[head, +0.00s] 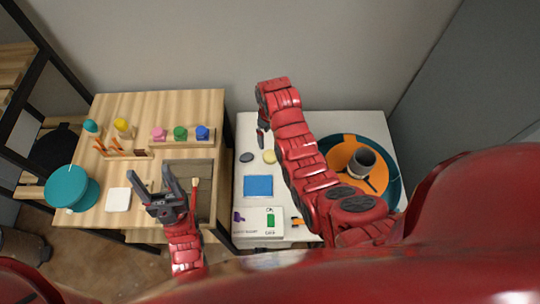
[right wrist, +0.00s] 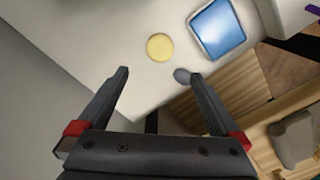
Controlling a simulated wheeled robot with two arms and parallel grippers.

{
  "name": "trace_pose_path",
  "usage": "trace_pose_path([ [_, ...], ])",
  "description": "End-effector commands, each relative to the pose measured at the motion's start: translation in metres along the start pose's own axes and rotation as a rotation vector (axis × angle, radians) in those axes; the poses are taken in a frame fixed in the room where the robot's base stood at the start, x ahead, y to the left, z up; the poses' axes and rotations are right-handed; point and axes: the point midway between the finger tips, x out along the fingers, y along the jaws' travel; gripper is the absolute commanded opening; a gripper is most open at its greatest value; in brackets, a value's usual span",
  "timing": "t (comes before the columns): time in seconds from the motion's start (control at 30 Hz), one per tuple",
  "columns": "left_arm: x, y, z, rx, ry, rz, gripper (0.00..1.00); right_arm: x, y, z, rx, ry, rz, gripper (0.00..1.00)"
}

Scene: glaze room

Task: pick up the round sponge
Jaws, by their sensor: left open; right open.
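The round sponge (head: 269,157) is a small pale yellow disc lying flat on the white table. In the right wrist view the sponge (right wrist: 160,47) lies ahead of my right gripper (right wrist: 164,80), roughly between the lines of its two fingers but beyond the tips. My right gripper (head: 261,136) is open and empty, apart from the sponge; in the head view it is partly hidden by its own arm. My left gripper (head: 166,185) is open and empty, over the front of the wooden table.
A dark grey oval thing (head: 246,157) lies left of the sponge, near the right finger in the right wrist view (right wrist: 182,76). A blue tray (head: 258,186) lies in front. A teal and orange round basin (head: 330,152) holding a dark cup (head: 361,163) stands right.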

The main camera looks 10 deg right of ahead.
Motion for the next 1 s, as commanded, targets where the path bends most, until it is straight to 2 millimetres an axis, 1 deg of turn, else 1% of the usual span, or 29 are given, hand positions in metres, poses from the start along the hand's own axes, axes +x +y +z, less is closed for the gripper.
trace_pose_path([
  [0.03,-0.009,0.000,0.002,0.000,0.000,0.000,0.62,0.018,0.000,0.001,0.001,-0.004,-0.002,1.00],
  [0.1,-0.016,0.001,0.003,0.000,0.000,0.000,0.62,0.036,0.000,0.001,0.001,-0.003,-0.002,1.00],
  [0.2,-0.025,0.001,0.004,0.000,0.000,0.000,0.62,0.060,0.000,0.000,0.001,0.000,-0.001,1.00],
  [0.3,-0.033,0.002,0.006,0.000,0.000,0.000,0.62,0.079,0.000,0.001,0.002,-0.003,-0.002,1.00],
  [0.4,-0.038,0.002,0.006,0.000,0.000,0.000,0.62,0.089,0.001,-0.001,0.002,0.003,0.001,1.00],
  [0.57,-0.040,0.002,0.007,0.000,0.000,0.000,0.62,0.097,0.001,-0.001,0.002,0.004,0.002,1.00],
  [0.63,-0.043,0.002,0.007,0.000,0.000,0.000,0.62,0.103,0.000,-0.001,0.002,0.002,0.001,1.00],
  [0.9,-0.068,0.003,0.011,0.000,0.000,0.000,0.62,0.144,0.000,-0.002,0.002,0.002,0.001,1.00],
  [1.0,-0.068,0.003,0.011,0.000,0.000,0.000,0.62,0.147,0.000,-0.002,0.002,0.002,0.001,1.00],
])
